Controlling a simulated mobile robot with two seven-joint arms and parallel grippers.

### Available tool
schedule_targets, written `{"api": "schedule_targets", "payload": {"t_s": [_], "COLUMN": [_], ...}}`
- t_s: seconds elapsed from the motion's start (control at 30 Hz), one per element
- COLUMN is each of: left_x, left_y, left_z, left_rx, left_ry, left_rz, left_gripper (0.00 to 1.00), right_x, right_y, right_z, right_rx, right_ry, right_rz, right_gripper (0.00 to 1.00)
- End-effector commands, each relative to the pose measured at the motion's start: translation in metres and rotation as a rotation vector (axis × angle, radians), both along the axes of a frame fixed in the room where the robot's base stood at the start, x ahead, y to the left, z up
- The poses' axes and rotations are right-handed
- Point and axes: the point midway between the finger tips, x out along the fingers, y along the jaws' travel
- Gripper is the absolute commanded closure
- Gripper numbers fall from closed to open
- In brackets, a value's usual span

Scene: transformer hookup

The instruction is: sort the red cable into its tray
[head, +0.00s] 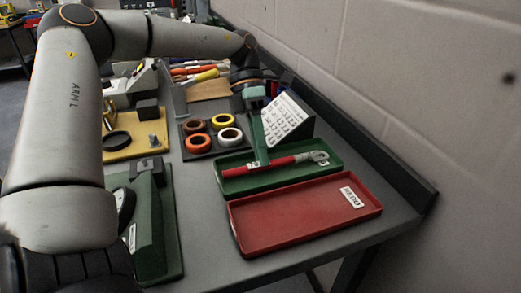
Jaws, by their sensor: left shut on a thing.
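The red cable (288,161), a short red length with a metal lug at its right end, shows over the green tray (234,186). My left gripper (261,160) reaches down from the arm and is shut on the cable near its left part. I cannot tell whether the cable touches the green tray or hangs just above it. The red tray (300,213) lies in front of the green one, is empty, and has a white label at its right end. My right gripper is not in view.
A tilted white chart (286,118) stands behind the green tray. Tape rolls (228,136) sit on a dark mat to the left. A green device (150,225) stands at the front left. A raised dark edge and a block wall (440,90) bound the right side.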

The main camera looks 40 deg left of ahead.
Motion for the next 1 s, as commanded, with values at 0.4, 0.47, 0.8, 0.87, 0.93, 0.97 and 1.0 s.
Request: {"api": "schedule_targets", "payload": {"t_s": [0.4, 0.47, 0.8, 0.87, 0.93, 0.97, 1.0], "left_x": [0.0000, 0.0000, 0.0005, 0.0006, 0.0007, 0.0007, 0.0008], "left_y": [-0.0001, -0.0001, 0.0015, 0.0019, 0.0021, 0.0021, 0.0022], "left_z": [-0.0023, -0.0023, -0.0040, -0.0044, -0.0047, -0.0047, -0.0049], "left_rx": [-0.001, 0.000, 0.005, 0.006, 0.006, 0.006, 0.006], "left_ry": [-0.001, -0.001, -0.001, -0.001, -0.001, -0.002, -0.002], "left_rz": [0.000, 0.001, 0.003, 0.004, 0.004, 0.005, 0.005], "left_gripper": [0.76, 0.69, 0.44, 0.44, 0.44, 0.44, 0.44], "right_x": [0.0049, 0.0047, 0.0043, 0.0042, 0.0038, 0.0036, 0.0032], "right_y": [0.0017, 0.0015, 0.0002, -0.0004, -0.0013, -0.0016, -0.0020], "right_z": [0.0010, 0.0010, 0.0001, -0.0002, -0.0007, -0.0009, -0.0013], "right_rx": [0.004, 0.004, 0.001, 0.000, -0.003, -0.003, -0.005], "right_ry": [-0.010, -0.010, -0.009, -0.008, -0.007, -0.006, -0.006], "right_rz": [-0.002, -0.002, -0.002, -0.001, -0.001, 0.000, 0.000], "right_gripper": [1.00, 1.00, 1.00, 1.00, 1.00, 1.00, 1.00]}}
